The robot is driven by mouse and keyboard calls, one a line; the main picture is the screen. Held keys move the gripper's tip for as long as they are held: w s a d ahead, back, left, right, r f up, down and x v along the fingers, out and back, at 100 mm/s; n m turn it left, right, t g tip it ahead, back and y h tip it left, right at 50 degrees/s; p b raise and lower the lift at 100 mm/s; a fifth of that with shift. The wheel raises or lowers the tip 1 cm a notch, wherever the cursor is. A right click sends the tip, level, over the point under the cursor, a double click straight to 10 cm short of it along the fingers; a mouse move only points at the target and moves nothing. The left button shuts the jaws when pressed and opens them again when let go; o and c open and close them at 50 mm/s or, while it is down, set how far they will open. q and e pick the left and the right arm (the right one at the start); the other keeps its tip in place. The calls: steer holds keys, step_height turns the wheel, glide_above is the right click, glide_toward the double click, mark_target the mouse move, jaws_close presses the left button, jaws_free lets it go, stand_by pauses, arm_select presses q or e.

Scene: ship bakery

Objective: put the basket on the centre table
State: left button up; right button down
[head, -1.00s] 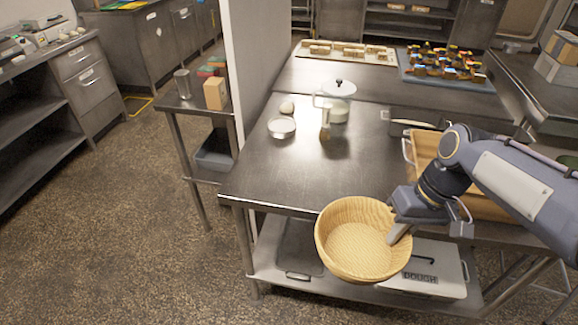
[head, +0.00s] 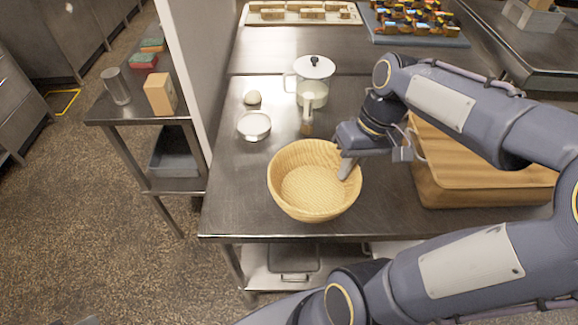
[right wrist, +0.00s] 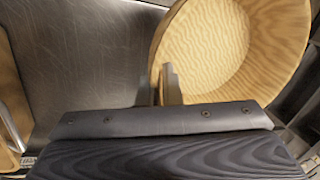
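The round woven basket (head: 312,190) is upright over the front part of the steel table (head: 225,205), which I take as the centre table. I cannot tell whether its base touches the top. My right gripper (head: 347,168) is shut on the basket's right rim. In the right wrist view the fingers (right wrist: 168,88) pinch the rim of the basket (right wrist: 215,45), with bare steel top to the left. My left gripper is not in view.
A white dish (head: 254,126), an egg (head: 253,98) and a white lidded pot (head: 314,72) stand behind the basket. A brown wooden crate (head: 480,180) is to its right. A thin wall (head: 188,80) borders the left. Bare top lies left of the basket.

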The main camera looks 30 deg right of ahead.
mark_target(327, 156)
steer(key=w+f, duration=0.1)
steer(key=w, duration=0.1)
steer(key=w+f, duration=0.1)
steer(key=w, duration=0.1)
steer(key=w+f, duration=0.1)
steer(key=w, duration=0.1)
steer(key=shift+w+a+p, duration=0.1)
steer(key=shift+w+p, duration=0.25)
steer(key=shift+p, duration=0.05)
steer(key=w+f, duration=0.4)
steer(key=f, duration=0.1)
steer(key=shift+w, duration=0.25)
steer(key=shift+w+a+f, duration=0.1)
steer(key=shift+w+f, duration=0.1)
steer(key=shift+f, duration=0.05)
steer(key=f, duration=0.3)
steer(key=shift+w, duration=0.25)
steer(key=shift+f, duration=0.35)
